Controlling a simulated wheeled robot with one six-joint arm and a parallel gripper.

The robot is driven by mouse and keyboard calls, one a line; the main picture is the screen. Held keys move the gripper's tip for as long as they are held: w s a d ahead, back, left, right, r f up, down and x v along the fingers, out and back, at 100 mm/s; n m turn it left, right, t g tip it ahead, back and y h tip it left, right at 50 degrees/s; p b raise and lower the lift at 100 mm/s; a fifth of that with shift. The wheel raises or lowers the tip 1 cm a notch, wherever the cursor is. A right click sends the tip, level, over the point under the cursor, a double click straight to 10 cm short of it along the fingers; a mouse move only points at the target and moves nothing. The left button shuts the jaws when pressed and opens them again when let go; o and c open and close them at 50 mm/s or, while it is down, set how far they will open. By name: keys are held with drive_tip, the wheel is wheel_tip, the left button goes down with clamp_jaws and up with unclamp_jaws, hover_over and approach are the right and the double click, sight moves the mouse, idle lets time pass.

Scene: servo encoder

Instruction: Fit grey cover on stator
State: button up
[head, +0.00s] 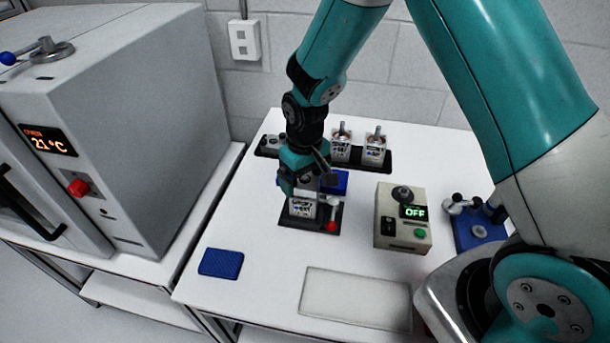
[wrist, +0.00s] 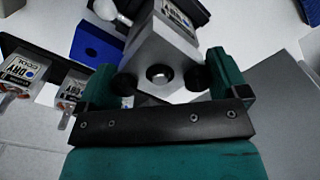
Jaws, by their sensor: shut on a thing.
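My gripper (head: 301,190) points down over the stator (head: 302,209), a pale box with a printed label, standing in a black fixture (head: 288,222) with a red-knobbed lever. In the wrist view the fingers (wrist: 163,80) are closed on a grey part at the top of the stator (wrist: 178,17).
A blue block (head: 338,181) stands just behind the fixture. A black rack (head: 320,160) at the back holds two similar units with shafts. A control box (head: 402,220) reading OFF and a blue stand (head: 478,235) are at right. A blue pad (head: 221,263) and pale tray (head: 355,299) lie in front.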

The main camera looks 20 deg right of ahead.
drive_tip(key=shift+f+b, duration=0.4)
drive_tip(key=shift+f, duration=0.3)
drive_tip(key=o, duration=0.7)
drive_tip(key=shift+c, duration=0.2)
drive_tip(key=shift+r, duration=0.1)
wheel_tip(320, 180, up, 9)
drive_tip(key=p, duration=0.7)
